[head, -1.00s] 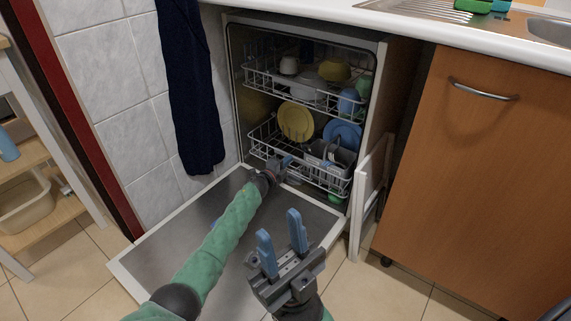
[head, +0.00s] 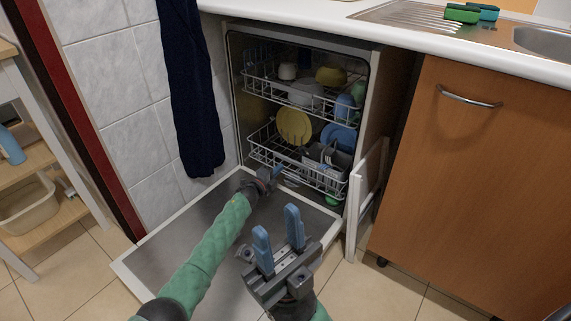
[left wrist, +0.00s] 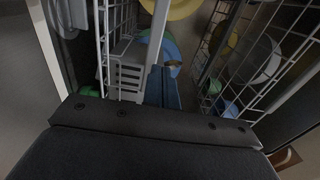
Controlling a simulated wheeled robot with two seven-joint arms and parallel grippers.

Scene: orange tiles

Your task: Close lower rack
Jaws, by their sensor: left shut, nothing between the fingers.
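The lower rack (head: 262,154) is a white wire basket inside the open dishwasher. It holds a yellow plate (head: 294,126), a blue plate (head: 338,137) and a grey cutlery basket (head: 326,157). My left gripper (head: 278,171) is at the front of the lower rack, near its lower front edge; whether it touches the wire is not clear. Its blue fingers are together with nothing between them, also in the left wrist view (left wrist: 162,88), where rack wires and dishes lie just beyond. My right gripper (head: 279,240) is open and empty over the lowered door.
The dishwasher door (head: 165,246) is folded down flat below both arms. The upper rack (head: 258,82) holds cups and bowls. A white panel (head: 367,190) stands right of the opening, beside a wooden cabinet (head: 455,185). A dark towel (head: 190,95) hangs at left.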

